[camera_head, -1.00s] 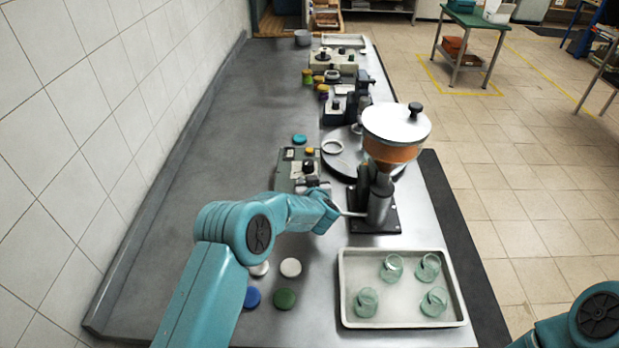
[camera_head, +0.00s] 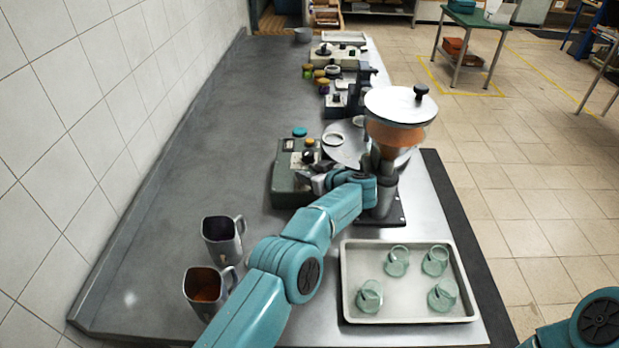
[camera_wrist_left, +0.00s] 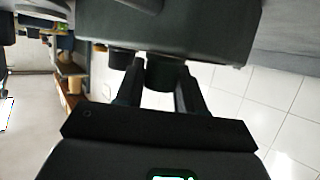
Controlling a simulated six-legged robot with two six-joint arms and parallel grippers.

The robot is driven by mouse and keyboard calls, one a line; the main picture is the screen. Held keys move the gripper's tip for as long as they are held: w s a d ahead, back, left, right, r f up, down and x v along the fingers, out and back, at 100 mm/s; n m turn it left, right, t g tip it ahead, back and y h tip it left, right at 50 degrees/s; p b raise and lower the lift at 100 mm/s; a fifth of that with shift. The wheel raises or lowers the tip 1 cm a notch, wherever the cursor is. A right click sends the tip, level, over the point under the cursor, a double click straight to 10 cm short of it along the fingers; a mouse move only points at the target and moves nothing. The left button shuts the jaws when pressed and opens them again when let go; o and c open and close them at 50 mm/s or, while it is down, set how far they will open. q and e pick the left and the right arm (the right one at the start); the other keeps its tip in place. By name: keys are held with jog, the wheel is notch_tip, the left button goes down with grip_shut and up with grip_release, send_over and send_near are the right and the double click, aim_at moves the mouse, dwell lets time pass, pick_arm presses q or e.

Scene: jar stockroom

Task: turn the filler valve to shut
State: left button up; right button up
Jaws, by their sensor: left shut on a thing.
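The filler (camera_head: 399,108) has a white lid, a black knob and an orange-filled cone, and stands on a dark base plate. My left arm reaches in from the lower left. Its gripper (camera_head: 318,181) is between the dark green control box (camera_head: 287,183) and the filler stand. In the left wrist view the two fingers are on both sides of a dark round knob (camera_wrist_left: 160,72), which sticks out of a dark box (camera_wrist_left: 200,30). I cannot tell for sure whether this knob is the filler valve. My wrist partly hides the filler's lower stem. My right gripper is out of view.
A pale tray (camera_head: 350,315) with several glass jars stands in front of the filler. Two grey mugs (camera_head: 222,240) stand left of my arm. A turntable (camera_head: 343,155) and small devices stand behind. The left of the counter (camera_head: 200,150) is mostly clear.

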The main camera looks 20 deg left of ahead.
pick_arm(q)
jog(key=shift+r, duration=0.25)
dwell(0.4)
jog(key=o, duration=0.9)
jog(key=shift+o, duration=0.2)
jog(key=shift+d+f, duration=0.1)
jog(key=shift+s+d, duration=0.1)
jog(key=shift+d, duration=0.15)
jog(key=b+v, duration=0.2)
jog(key=v, duration=1.4)
jog(key=shift+a, duration=0.1)
